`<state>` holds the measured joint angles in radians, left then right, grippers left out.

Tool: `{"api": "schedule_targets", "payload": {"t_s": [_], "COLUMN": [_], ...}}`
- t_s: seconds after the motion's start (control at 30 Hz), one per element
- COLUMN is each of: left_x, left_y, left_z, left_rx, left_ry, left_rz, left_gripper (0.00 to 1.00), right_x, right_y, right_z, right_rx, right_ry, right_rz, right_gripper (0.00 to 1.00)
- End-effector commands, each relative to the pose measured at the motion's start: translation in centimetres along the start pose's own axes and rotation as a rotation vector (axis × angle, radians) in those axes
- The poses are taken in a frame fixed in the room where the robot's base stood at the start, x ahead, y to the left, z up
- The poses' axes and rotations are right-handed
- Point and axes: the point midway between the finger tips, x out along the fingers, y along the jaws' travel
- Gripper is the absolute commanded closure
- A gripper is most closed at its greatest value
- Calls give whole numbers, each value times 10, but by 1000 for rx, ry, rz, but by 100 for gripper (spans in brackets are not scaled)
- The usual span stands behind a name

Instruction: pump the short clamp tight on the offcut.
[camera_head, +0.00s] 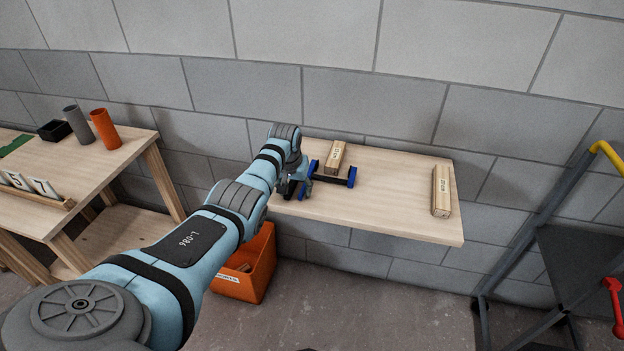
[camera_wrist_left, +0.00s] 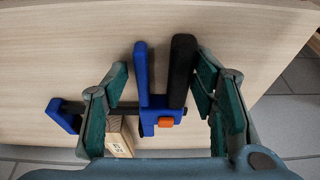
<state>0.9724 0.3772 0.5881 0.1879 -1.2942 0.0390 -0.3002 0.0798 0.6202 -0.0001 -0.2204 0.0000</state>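The short clamp has blue jaws, a dark bar and an orange button. It lies on the wooden shelf; its blue end jaw (camera_head: 352,176) shows in the head view, its blue body (camera_wrist_left: 152,117) in the left wrist view. The offcut (camera_head: 336,156), a pale labelled wood block, lies across by the bar between the jaws; its end (camera_wrist_left: 118,138) shows in the wrist view. I cannot tell whether both jaws touch it. My left gripper (camera_wrist_left: 162,70) is open, with the clamp's blue lever and black handle between its fingers. My right gripper is not in view.
A second labelled wood block (camera_head: 441,190) lies at the shelf's right end. Between the blocks the shelf (camera_head: 390,205) is clear. An orange bin (camera_head: 262,270) stands below. A workbench (camera_head: 110,165) with two cylinders stands left; a dark frame with a yellow bar (camera_head: 606,157) stands right.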

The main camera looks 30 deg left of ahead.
Motion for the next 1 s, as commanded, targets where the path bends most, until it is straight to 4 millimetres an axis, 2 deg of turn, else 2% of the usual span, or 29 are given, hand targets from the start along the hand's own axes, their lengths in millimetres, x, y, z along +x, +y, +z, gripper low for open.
{"api": "schedule_targets", "payload": {"t_s": [0.03,0.2,0.3,1.0], "left_x": [0,0,0,1], "left_y": [0,-2,-4,-10], "left_z": [0,0,0,1], "left_rx": [0,1,1,0], "left_ry": [0,0,-1,-3], "left_rz": [1,1,1,-1], "left_gripper": [61,88,100,100], "right_x": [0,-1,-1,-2], "right_y": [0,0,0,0], "right_z": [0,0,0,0], "right_rx": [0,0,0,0], "right_ry": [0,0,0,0], "right_rz": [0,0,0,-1], "right_gripper": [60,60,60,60]}}
